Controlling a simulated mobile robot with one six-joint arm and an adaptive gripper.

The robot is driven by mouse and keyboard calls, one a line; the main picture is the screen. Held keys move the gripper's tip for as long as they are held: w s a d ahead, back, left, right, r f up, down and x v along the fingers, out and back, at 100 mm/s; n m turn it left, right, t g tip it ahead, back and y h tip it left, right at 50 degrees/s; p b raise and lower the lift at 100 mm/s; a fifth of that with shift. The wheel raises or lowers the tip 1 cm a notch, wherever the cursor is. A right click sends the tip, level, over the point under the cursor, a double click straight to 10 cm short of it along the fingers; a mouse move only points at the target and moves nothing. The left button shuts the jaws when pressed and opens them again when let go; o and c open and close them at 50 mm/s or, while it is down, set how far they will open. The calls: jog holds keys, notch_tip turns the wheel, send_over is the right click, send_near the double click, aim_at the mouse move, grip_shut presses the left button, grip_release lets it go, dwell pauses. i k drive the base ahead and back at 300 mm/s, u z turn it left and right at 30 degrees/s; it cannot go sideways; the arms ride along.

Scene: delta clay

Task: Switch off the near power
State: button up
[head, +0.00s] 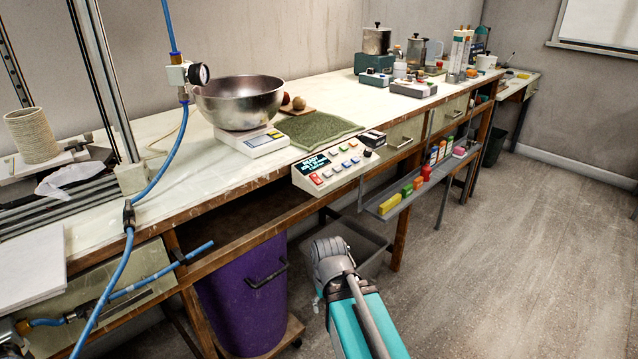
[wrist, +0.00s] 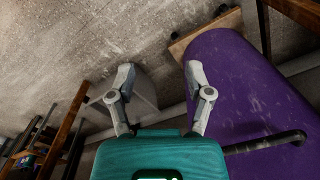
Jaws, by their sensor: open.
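A white control panel (head: 332,168) with a dark display and several coloured buttons hangs at the front edge of the near bench. Any power label is too small to read. A second, smaller panel with a red button (head: 413,88) sits farther along the bench. My gripper (wrist: 158,78) is open and empty in the wrist view, with both fingers apart beside the purple bin. In the head view my teal arm is low in front of the bench, below the near panel.
A purple bin (head: 243,300) on a wooden dolly and a grey bin (head: 345,238) stand under the bench. A grey rail tray (head: 390,208) with coloured blocks juts from the front. A scale with a steel bowl (head: 240,101) stands behind the panel. The floor (head: 500,270) at right is clear.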

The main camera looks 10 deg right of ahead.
aim_at(314, 177)
jog(key=z, duration=0.7)
jog(key=k, duration=0.75)
jog(key=u, duration=0.5)
